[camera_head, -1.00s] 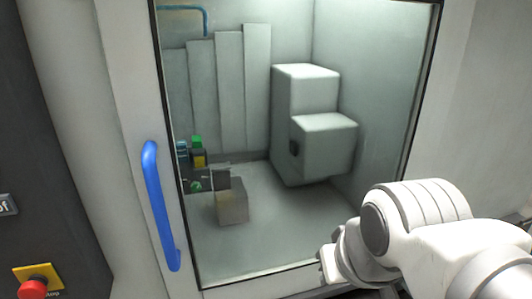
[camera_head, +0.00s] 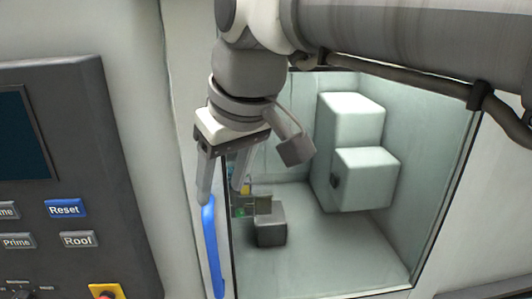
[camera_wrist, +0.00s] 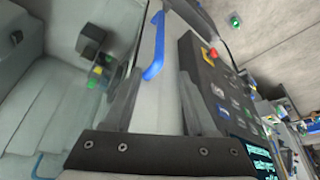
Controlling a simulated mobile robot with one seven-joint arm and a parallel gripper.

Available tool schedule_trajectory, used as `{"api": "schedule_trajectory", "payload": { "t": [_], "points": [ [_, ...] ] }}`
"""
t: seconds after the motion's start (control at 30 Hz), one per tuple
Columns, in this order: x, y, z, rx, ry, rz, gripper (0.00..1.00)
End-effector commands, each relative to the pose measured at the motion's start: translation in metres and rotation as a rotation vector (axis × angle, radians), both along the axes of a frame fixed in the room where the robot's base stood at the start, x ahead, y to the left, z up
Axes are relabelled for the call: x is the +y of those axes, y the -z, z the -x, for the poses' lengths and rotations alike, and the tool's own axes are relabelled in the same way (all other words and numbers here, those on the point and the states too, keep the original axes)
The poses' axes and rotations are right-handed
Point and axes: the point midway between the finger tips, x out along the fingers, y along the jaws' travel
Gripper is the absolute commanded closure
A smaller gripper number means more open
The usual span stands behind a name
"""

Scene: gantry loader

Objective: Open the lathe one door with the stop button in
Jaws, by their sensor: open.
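The lathe door (camera_head: 320,283) has a large window and looks closed. Its blue vertical handle (camera_head: 212,250) is on the left side of the door; in the wrist view the handle (camera_wrist: 154,55) lies ahead, between the lines of the two fingers. My gripper (camera_head: 222,194) is open and empty, pointing down near the handle's upper end. One finger overlaps the handle top in the head view; I cannot tell whether it touches. The red stop button (camera_head: 106,296) on its yellow plate is cut by the bottom edge. It also shows in the wrist view (camera_wrist: 212,53); whether it is pressed in cannot be told.
A dark control panel (camera_head: 105,180) with a screen and Reset, Prime and Roof buttons stands left of the door. Behind the window are pale machine blocks (camera_head: 365,180) and a small grey block (camera_head: 270,225). My arm crosses the top of the head view.

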Motion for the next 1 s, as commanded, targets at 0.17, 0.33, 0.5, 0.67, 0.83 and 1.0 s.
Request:
{"api": "schedule_trajectory", "payload": {
  "t": [0.17,0.33,0.5,0.67,0.83,1.0],
  "points": [
    [0.005,0.024,-0.006,0.005,0.001,0.003,0.43],
    [0.015,0.058,-0.016,0.006,0.001,0.004,0.43],
    [0.025,0.092,-0.026,0.006,0.001,0.003,0.43],
    [0.033,0.123,-0.036,0.005,0.002,0.002,0.43],
    [0.040,0.146,-0.043,0.003,0.002,0.001,0.43],
    [0.043,0.158,-0.047,0.001,0.003,0.001,0.43]
  ]
}}
